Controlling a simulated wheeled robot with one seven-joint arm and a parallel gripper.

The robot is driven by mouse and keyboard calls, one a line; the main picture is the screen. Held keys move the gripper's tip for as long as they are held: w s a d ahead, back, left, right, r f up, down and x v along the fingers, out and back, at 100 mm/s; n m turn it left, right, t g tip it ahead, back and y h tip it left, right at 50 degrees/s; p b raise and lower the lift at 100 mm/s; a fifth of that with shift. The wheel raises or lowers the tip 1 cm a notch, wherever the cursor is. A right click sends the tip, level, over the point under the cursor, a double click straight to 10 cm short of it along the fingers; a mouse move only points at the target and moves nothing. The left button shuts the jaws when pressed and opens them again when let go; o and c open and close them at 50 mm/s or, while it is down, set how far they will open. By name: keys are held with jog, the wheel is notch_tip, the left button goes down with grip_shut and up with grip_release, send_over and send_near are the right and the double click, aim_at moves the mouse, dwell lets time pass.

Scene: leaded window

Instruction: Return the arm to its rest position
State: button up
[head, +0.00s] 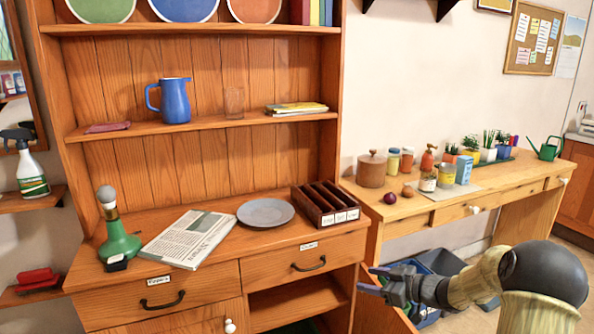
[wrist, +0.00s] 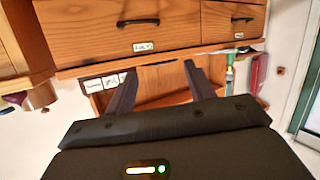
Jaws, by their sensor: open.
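My gripper (head: 371,279) is in the lower right of the head view, in front of the gap between the wooden dresser (head: 213,288) and the side table (head: 430,207). My arm runs from it to the right edge area. In the wrist view my gripper (wrist: 160,72) has its two dark fingers spread apart, with nothing between them. That view appears upside down and faces the dresser drawers. The gripper looks clear of the dresser front.
On the dresser top are a newspaper (head: 188,239), a grey plate (head: 265,212), a dark sorter (head: 325,205) and a green bottle (head: 118,240). A blue jug (head: 175,101) stands on the shelf above. Bins (head: 442,264) sit under the side table, behind my gripper.

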jog(key=s+a+f+m+g+h+b, duration=0.2)
jog(key=s+f+m+h, duration=0.15)
jog(key=s, duration=0.65)
jog(key=s+a+f+m+g+h+b, duration=0.1)
jog(key=s+f+m+g+h+b, duration=0.2)
jog(key=s, duration=0.7)
jog(key=s+a+f+m+g+h, duration=0.15)
jog(key=s+m+h, duration=0.35)
jog(key=s, duration=0.5)
notch_tip(320, 180, up, 29)
jog(key=p, duration=2.8)
jog(key=shift+w+r+p, duration=0.15)
jog(key=shift+w+p, duration=0.2)
jog(key=shift+w, duration=0.05)
